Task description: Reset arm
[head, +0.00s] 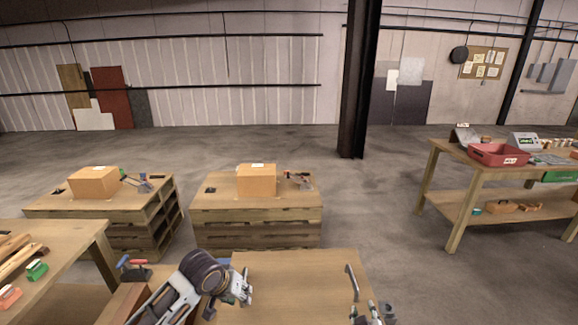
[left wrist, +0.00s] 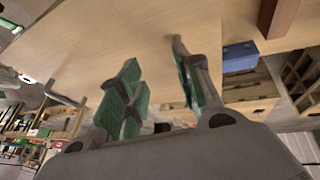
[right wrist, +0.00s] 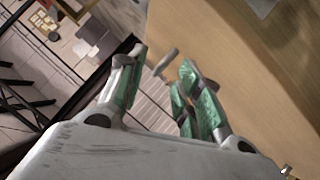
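My left gripper (head: 240,289) is at the near left edge of the wooden surface (head: 295,284) in front of me. In the left wrist view its green-padded fingers (left wrist: 156,78) stand apart with nothing held between them. My right gripper (head: 370,315) is low at the near right corner of that surface, partly cut off by the picture's bottom edge. In the right wrist view its green-padded fingers (right wrist: 161,66) are apart, with the wooden surface beside them. A dark bar handle (head: 352,282) is on the surface's right side. Whether either gripper touches the surface cannot be told.
Two wooden stands beyond each carry a cardboard box, one at left (head: 94,182) and one in the middle (head: 257,181). A workbench with a red bin (head: 499,155) is at right. A bench with tools (head: 36,271) is at near left. Open floor lies right of the front surface.

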